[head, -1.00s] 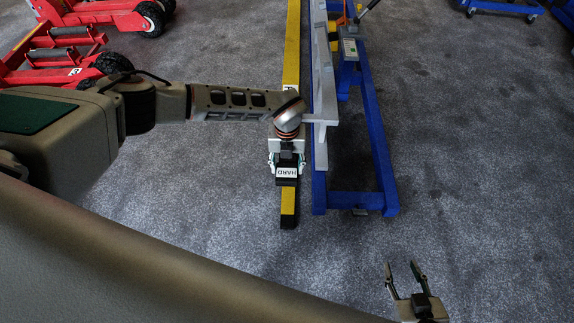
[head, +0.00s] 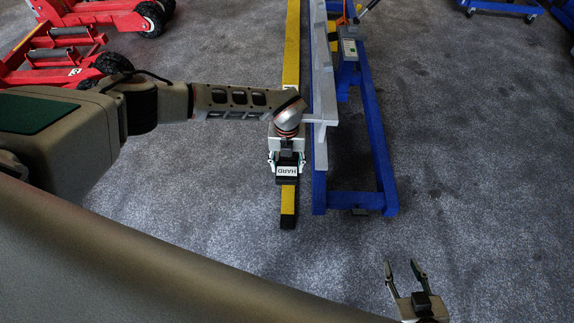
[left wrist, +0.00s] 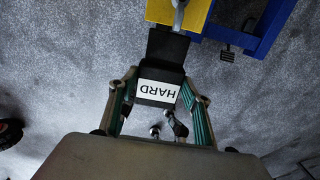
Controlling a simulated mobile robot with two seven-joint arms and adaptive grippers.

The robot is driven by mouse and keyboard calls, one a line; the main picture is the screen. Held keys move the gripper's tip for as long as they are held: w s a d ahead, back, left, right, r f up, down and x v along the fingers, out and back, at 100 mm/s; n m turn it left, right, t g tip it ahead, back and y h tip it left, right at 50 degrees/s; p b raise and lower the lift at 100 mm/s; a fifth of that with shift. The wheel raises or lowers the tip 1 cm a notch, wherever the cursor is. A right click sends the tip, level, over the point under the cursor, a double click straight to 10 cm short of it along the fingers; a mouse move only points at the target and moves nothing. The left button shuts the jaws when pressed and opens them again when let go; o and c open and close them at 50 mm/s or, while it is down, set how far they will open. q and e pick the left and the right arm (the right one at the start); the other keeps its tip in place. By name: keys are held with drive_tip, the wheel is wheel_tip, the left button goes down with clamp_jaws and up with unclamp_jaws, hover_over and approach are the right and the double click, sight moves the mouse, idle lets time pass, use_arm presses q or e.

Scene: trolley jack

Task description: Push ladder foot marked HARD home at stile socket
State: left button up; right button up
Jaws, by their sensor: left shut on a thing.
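A black ladder foot (head: 287,180) with a white label reading HARD, upside down in the picture, is in my left gripper (head: 287,164). In the left wrist view, the fingers of my left gripper (left wrist: 157,97) close on both sides of the foot (left wrist: 160,72). A long yellow bar (head: 291,60) with a black end (head: 288,222) runs below the gripper. In the left wrist view, the foot overlaps that black end; I cannot tell whether they touch. I cannot make out the stile socket for certain. My right gripper (head: 404,283) is open and empty at the lower right.
A blue trolley frame (head: 378,150) with a grey rail (head: 322,80) stands just right of my left gripper. A pedal (left wrist: 228,52) juts from it. Red jacks (head: 85,25) stand at the upper left. Grey carpet on the right is mostly free.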

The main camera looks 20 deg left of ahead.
use_arm(q)
drive_tip(key=shift+w+a+b, duration=0.25)
drive_tip(key=shift+w+b, duration=0.15)
drive_tip(key=shift+w, duration=0.4)
drive_tip(key=shift+w+a+b, duration=0.2)
drive_tip(key=shift+w+b, duration=0.2)
drive_tip(key=shift+w, duration=0.45)
drive_tip(key=shift+w+a+b, duration=0.25)
drive_tip(key=shift+w+b, duration=0.15)
drive_tip(key=shift+w, duration=0.4)
use_arm(e)
drive_tip(key=shift+g, duration=0.3)
drive_tip(key=shift+s+f, duration=0.3)
drive_tip(key=shift+f, duration=0.4)
drive_tip(key=shift+s+f, duration=0.35)
drive_tip(key=shift+f, duration=0.3)
drive_tip(key=shift+s+f, duration=0.3)
drive_tip(key=shift+f, duration=0.4)
use_arm(q)
drive_tip(key=o, duration=1.3)
drive_tip(key=shift+r, duration=0.1)
use_arm(e)
drive_tip(key=shift+s, duration=0.1)
use_arm(q)
wheel_tip(320, 180, up, 12)
